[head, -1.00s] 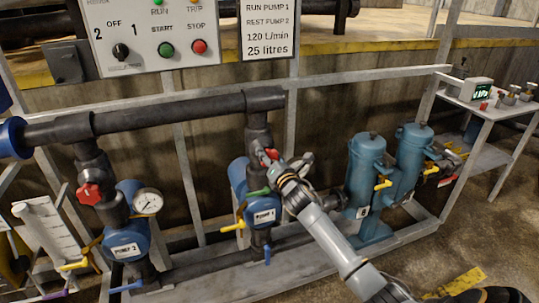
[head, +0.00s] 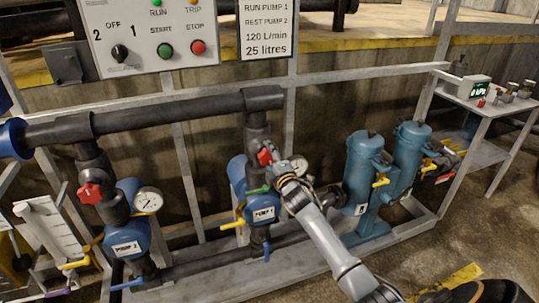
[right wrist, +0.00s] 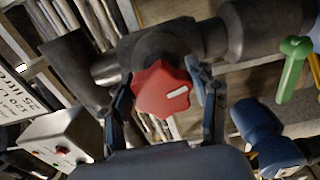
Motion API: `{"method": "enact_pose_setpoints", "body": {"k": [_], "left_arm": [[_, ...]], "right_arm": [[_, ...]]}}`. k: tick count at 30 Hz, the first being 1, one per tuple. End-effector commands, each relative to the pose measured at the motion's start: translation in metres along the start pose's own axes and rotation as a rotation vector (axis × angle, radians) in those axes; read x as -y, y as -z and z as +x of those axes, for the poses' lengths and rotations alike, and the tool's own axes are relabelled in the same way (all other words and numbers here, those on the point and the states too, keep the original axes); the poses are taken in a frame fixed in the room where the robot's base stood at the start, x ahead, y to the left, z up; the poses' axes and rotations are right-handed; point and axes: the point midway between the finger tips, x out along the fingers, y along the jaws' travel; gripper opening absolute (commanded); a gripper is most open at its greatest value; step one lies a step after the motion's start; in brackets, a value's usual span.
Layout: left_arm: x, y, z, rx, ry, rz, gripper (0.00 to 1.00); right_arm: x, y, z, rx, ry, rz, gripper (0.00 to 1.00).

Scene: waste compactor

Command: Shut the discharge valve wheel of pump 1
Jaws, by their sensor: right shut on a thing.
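The red valve wheel (head: 265,156) sits on the dark riser pipe above the blue pump labelled PUMP 1 (head: 262,213). My right gripper (head: 280,170) is at this wheel and partly covers it. In the right wrist view the lobed red wheel (right wrist: 160,90) is between the two fingers of my right gripper (right wrist: 167,95), which are shut on it. A white mark on its face lies nearly level in that view. My left gripper is not in view.
A second red wheel (head: 90,193) and pump (head: 128,240) stand at left with a gauge (head: 148,200). A green handle (right wrist: 293,55) is close to the gripper. Blue filter housings (head: 364,165) stand right of my arm. A control panel (head: 150,35) hangs above.

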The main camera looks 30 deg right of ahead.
Motion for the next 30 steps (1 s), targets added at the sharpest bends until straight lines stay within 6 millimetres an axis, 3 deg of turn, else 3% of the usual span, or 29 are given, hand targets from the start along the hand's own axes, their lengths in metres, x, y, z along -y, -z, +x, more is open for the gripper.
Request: {"method": "enact_pose_setpoints", "body": {"k": [30], "left_arm": [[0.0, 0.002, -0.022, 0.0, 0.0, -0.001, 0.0]], "right_arm": [[0.005, 0.003, 0.0, 0.001, 0.0, 0.971, 0.28]]}}
